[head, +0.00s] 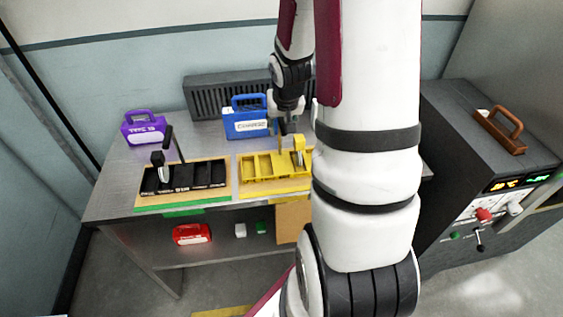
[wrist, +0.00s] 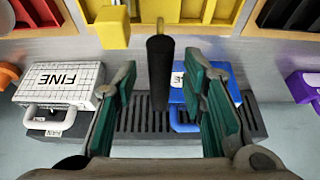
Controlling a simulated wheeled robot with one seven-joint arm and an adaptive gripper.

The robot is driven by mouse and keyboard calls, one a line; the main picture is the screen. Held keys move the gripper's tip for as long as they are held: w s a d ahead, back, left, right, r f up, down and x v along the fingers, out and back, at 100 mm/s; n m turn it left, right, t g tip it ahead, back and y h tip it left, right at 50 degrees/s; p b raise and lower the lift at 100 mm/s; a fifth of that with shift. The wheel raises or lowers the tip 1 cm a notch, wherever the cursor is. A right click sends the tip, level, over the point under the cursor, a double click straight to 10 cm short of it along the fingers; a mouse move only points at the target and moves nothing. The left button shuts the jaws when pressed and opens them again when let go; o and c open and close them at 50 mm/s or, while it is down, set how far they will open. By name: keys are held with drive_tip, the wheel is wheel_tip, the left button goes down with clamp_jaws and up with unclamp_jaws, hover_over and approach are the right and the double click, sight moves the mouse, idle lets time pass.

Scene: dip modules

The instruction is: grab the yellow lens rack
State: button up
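The yellow lens rack (head: 262,166) sits on a yellow-edged mat on the bench, right of a black rack. It has open compartments and a raised yellow block at its right end. In the wrist view its edge (wrist: 195,12) shows at the top. A dark upright handle (wrist: 158,70) on a thin brassy stem rises at the rack. My gripper (wrist: 162,75) is open, with one green-padded finger on each side of this handle and visible gaps to both. In the head view my gripper (head: 287,122) is above the rack, and my arm hides the rack's right side.
The black rack (head: 205,174) with a leaning handle stands left. Purple (head: 144,130) and blue (head: 247,123) cases stand behind; a white FINE case (wrist: 65,82) shows in the wrist view. A red case (head: 192,234) is below. A dark cabinet (head: 480,150) stands right.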

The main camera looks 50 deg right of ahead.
clamp_jaws()
drive_tip(key=shift+r, duration=0.1)
